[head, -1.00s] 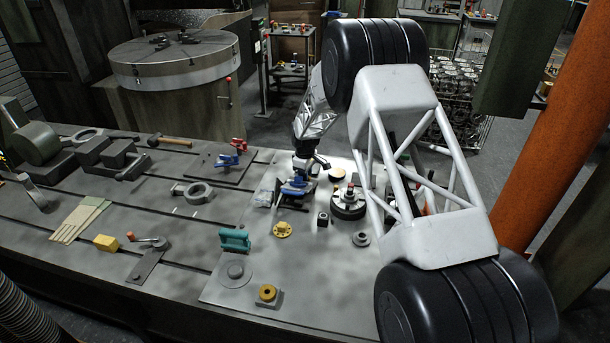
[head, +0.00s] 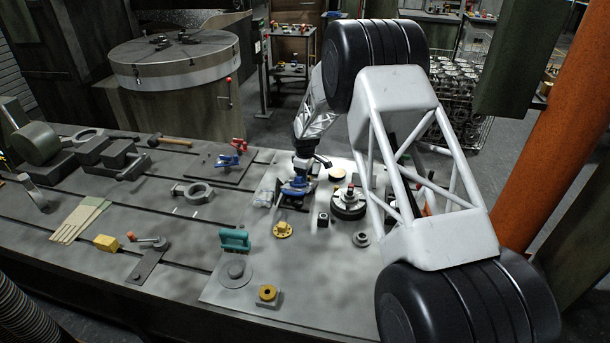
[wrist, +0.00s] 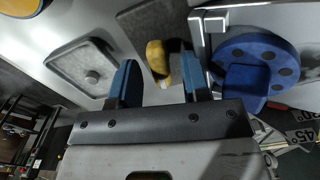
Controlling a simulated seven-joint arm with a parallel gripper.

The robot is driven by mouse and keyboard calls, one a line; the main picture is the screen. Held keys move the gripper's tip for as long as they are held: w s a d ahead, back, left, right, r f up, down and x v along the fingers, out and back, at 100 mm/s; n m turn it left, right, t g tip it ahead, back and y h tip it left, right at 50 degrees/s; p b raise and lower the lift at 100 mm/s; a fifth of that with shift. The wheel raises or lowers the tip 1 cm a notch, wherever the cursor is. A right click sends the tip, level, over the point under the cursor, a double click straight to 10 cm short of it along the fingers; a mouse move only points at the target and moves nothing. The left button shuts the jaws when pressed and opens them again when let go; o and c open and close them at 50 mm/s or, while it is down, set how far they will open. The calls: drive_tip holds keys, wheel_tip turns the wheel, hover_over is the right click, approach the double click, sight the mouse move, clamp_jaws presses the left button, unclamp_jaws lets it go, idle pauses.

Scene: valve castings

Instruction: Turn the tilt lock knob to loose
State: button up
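My gripper (wrist: 157,78) is open, its two blue-padded fingers well apart. A yellow, rounded, bar-like knob (wrist: 157,58) shows in the gap between the fingertips in the wrist view, nearer the right finger; I see no finger closed on it. I cannot tell for certain that it is the tilt lock knob, nor which way it is set. A blue round plate (wrist: 255,62) with dark holes is right of the fingers. White degree-scale plates (wrist: 302,136) show at lower right. In the head view, my gripper is above the blue fixture (head: 297,187), and the knob cannot be made out there.
A black round chuck-like part (head: 348,205) stands close right of the fixture. A yellow flanged part (head: 283,229) and a teal handled block (head: 235,239) lie in front. A grey square tray (wrist: 92,72) is left in the wrist view. Bare plate shows toward the front.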

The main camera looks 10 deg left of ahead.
drive_tip(key=shift+m, duration=0.3)
drive_tip(key=m, duration=0.5)
drive_tip(key=shift+s+f+m, duration=0.1)
drive_tip(key=shift+m, duration=0.3)
drive_tip(key=m, duration=0.4)
drive_tip(key=shift+m, duration=1.6)
drive_tip(key=r, duration=0.8)
drive_tip(key=shift+d+r, duration=0.2)
drive_tip(key=shift+r, duration=0.05)
drive_tip(key=s+d+r+m, duration=0.2)
drive_tip(key=s+d+r, duration=0.3)
drive_tip(key=d+r, duration=0.2)
drive_tip(key=s+d+r+m, duration=0.3)
drive_tip(key=s+d+r, duration=0.2)
drive_tip(key=d+r, duration=0.2)
drive_tip(key=shift+d+r+t, duration=0.15)
drive_tip(key=shift+r+t, duration=0.15)
drive_tip(key=shift+r, duration=0.8)
drive_tip(key=shift+c, duration=0.3)
